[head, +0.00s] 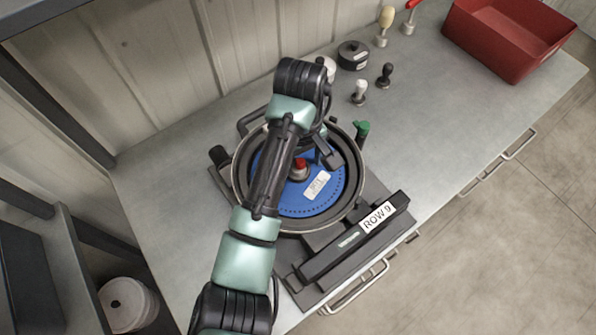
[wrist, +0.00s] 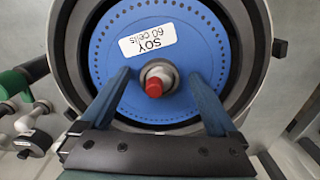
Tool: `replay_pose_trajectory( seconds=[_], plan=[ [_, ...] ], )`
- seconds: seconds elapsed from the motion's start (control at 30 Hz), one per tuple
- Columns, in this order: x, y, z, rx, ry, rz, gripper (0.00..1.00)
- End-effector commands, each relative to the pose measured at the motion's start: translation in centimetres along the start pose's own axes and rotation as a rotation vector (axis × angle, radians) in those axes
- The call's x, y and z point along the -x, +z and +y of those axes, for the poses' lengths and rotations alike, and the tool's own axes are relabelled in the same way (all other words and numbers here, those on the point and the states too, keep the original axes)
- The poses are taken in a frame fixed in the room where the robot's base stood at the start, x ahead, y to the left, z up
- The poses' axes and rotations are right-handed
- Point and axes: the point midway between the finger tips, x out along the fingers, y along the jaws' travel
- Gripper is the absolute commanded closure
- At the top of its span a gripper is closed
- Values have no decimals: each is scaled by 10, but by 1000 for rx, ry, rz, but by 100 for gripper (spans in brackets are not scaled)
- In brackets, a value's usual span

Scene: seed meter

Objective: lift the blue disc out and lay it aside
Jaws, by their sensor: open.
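The blue disc (head: 325,190) lies flat inside the round dark housing (head: 352,211) of the seed meter on the bench. In the wrist view the blue disc (wrist: 110,50) has a ring of small holes and a white label reading "SOY 60 cells". A metal hub with a red knob (wrist: 154,88) stands at its centre; the red knob also shows in the head view (head: 299,165). My gripper (wrist: 160,77) is open and empty above the disc, with its fingers on either side of the hub. Whether the fingertips touch the disc cannot be told. My arm hides the disc's left part in the head view.
A black bar labelled "ROW 9" (head: 350,243) lies in front of the housing. A green-topped handle (head: 361,132) stands at its right. Behind are a black round part (head: 353,55), small knobbed tools and a red bin (head: 510,35). The bench (head: 450,130) is clear at right.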

Motion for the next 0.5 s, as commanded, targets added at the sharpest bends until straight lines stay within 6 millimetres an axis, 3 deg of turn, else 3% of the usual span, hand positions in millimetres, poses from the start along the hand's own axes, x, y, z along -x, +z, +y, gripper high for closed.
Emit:
replay_pose_trajectory(
  seconds=[0.3,0.5],
  plan=[
    [-6,0,0,0,0,1,5],
    [-6,0,0,0,0,1,41]
  ],
)
